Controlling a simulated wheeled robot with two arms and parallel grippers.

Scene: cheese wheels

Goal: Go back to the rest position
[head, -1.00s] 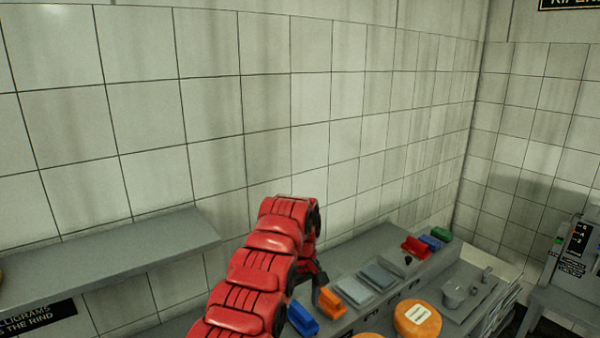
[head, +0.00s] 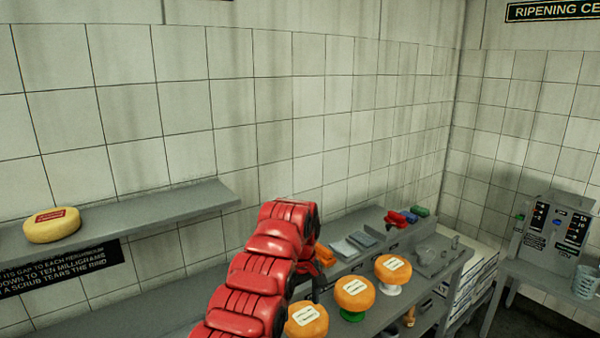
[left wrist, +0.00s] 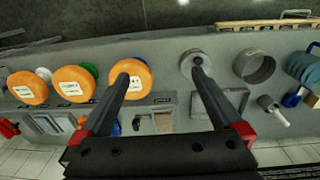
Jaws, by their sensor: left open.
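My left arm, red and segmented, rises from the bottom edge of the head view. Its gripper is mostly hidden behind the arm there. In the left wrist view the left gripper (left wrist: 161,73) has its two dark fingers wide apart with nothing held between them. One finger overlaps an orange cheese wheel (left wrist: 138,72) in that picture. The other overlaps a grey round dish (left wrist: 187,61). I cannot tell contact from this. My right gripper is in neither view.
Orange labelled cheese wheels (head: 354,293) stand on the grey bench, some on coloured stands. A yellow wheel (head: 54,225) sits on the wall shelf (head: 170,205) at left. Small coloured bins (head: 396,217) stand at the back. A machine (head: 549,235) stands at right.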

